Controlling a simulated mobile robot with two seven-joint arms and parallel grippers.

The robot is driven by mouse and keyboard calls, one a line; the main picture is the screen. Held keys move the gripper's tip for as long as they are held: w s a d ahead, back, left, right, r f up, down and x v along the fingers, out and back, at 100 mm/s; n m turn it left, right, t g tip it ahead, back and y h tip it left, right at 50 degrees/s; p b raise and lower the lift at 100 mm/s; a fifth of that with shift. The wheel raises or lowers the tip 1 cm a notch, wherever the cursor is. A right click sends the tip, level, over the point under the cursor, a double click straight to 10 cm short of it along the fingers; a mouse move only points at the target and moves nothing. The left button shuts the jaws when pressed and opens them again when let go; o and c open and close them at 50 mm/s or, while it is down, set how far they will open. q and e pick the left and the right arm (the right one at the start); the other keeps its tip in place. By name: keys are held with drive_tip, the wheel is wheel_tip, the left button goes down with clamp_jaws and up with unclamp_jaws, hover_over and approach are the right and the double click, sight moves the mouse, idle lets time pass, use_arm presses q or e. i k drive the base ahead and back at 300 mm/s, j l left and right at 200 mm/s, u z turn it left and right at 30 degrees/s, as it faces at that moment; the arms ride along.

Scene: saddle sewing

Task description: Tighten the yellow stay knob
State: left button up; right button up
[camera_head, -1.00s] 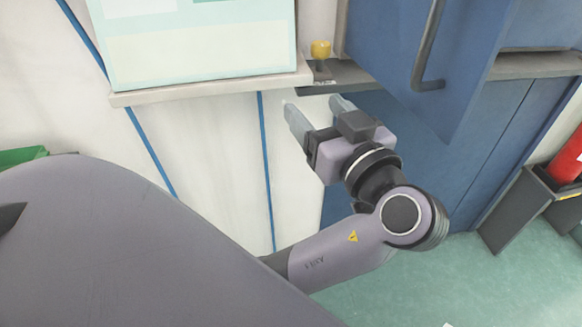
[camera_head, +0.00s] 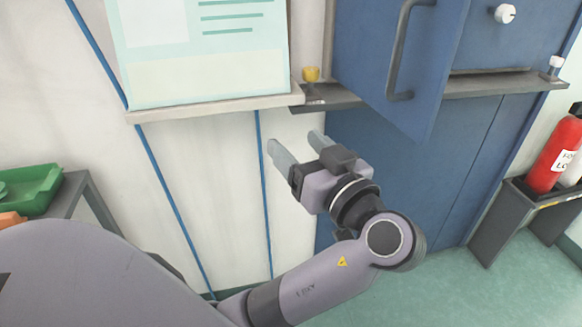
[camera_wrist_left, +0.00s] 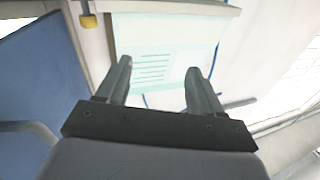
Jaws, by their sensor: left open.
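The yellow stay knob (camera_head: 311,74) stands on a dark ledge beside the open blue door in the head view. It also shows at the top left of the left wrist view (camera_wrist_left: 88,21). My left gripper (camera_head: 294,143) is open and empty. It is below the knob and apart from it, with its fingers pointing up toward the ledge. In the left wrist view the two fingers (camera_wrist_left: 157,80) are spread with nothing between them. My right gripper is not seen.
The blue door (camera_head: 400,60) with its long handle stands open right of the knob. A pale board (camera_head: 200,50) rests on a shelf (camera_head: 215,108) to the left. A red extinguisher (camera_head: 556,150) stands at right, a green tray (camera_head: 28,190) at left.

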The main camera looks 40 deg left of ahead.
sight(310, 74)
drive_tip(key=k+l, duration=0.1)
drive_tip(key=i+j, duration=0.7)
drive_tip(key=i, duration=0.2)
